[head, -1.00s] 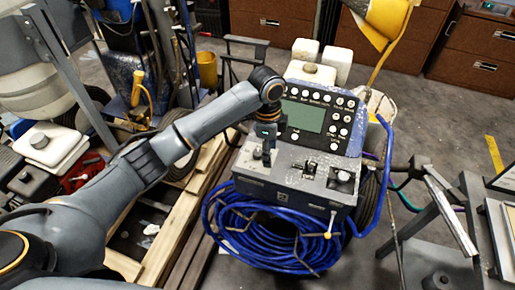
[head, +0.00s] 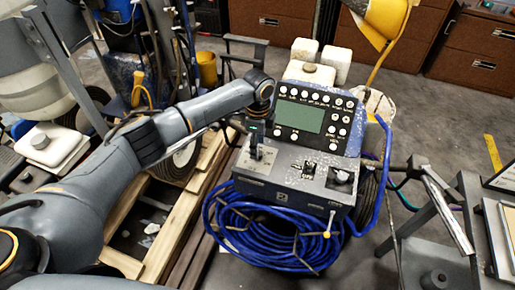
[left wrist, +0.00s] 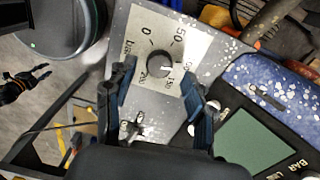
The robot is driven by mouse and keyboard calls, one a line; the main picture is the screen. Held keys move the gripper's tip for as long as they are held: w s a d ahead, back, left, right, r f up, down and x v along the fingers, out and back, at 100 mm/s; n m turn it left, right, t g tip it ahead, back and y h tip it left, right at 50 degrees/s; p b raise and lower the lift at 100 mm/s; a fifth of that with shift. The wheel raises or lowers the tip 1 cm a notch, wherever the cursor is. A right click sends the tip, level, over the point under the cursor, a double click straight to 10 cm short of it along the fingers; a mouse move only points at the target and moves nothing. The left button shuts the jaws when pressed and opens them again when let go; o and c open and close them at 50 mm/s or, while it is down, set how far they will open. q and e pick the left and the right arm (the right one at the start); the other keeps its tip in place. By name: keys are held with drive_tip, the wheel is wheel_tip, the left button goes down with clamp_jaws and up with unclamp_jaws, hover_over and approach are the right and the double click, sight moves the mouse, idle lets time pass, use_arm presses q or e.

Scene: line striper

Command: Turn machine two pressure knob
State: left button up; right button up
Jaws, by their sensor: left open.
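In the left wrist view the pressure knob (left wrist: 160,65) is a small round dark knob with a white pointer. It sits on a pale dial plate (left wrist: 187,44) marked with numbers and "bar". My left gripper (left wrist: 158,88) is open, its two dark fingers either side of the knob in the picture. Whether they touch it I cannot tell. In the head view my left gripper (head: 262,150) points down at the left part of the grey deck of the machine (head: 300,175), and the dial there is hidden. My right gripper is not in view.
A green screen with buttons (head: 300,117) stands behind the deck. A coiled blue hose (head: 255,238) hangs in front. Another black knob (head: 343,175) and a small switch (head: 308,167) sit on the deck. A wooden pallet (head: 165,235) lies at left; a grey stand (head: 440,235) is at right.

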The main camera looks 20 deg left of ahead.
use_arm(q)
drive_tip(key=shift+f, duration=1.4)
clamp_jaws()
